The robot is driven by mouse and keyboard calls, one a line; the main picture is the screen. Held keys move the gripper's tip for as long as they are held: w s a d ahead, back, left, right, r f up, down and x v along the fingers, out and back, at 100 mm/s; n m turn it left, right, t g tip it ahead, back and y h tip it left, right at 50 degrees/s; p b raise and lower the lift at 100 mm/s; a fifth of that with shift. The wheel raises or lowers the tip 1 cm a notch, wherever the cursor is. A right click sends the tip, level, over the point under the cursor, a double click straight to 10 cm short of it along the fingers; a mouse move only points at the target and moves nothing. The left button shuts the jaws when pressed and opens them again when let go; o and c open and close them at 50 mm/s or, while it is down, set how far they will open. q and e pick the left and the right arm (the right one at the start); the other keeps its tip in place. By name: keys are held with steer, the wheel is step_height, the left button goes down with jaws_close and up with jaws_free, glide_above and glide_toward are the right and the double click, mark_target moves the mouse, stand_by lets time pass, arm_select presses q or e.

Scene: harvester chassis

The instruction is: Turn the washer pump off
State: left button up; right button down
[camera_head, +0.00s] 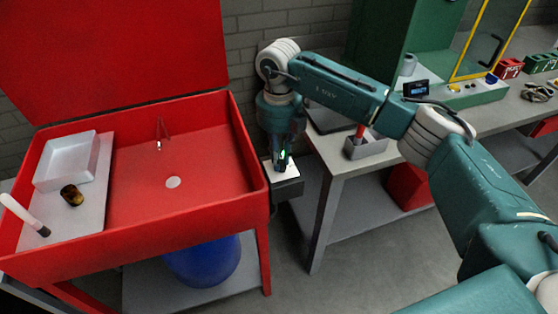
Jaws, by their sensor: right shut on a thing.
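The red parts washer (247,198) stands at the left with its lid raised. A small dark switch box (288,189) with a pale top is beside the washer's right wall. My right gripper (281,166) points down onto the box top, with its fingers shut on the switch there. The fingers hide the switch, so I cannot tell its position. A small green light (283,154) shows at the fingers. My left gripper is not in view.
The washer basin holds a spout (160,140), a drain and a side shelf with a white tray (67,160), a brown jar (71,195) and a brush (24,215). A blue drum (203,262) stands below. A workbench (333,155) with a grey bin is close right of the box.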

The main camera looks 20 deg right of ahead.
steer(key=shift+r+n+b, duration=0.1)
steer(key=shift+n+b, duration=0.2)
steer(key=shift+n, duration=0.3)
steer(key=c, duration=1.6)
jaws_free()
step_height(320, 180, up, 12)
steer(key=shift+s, duration=0.1)
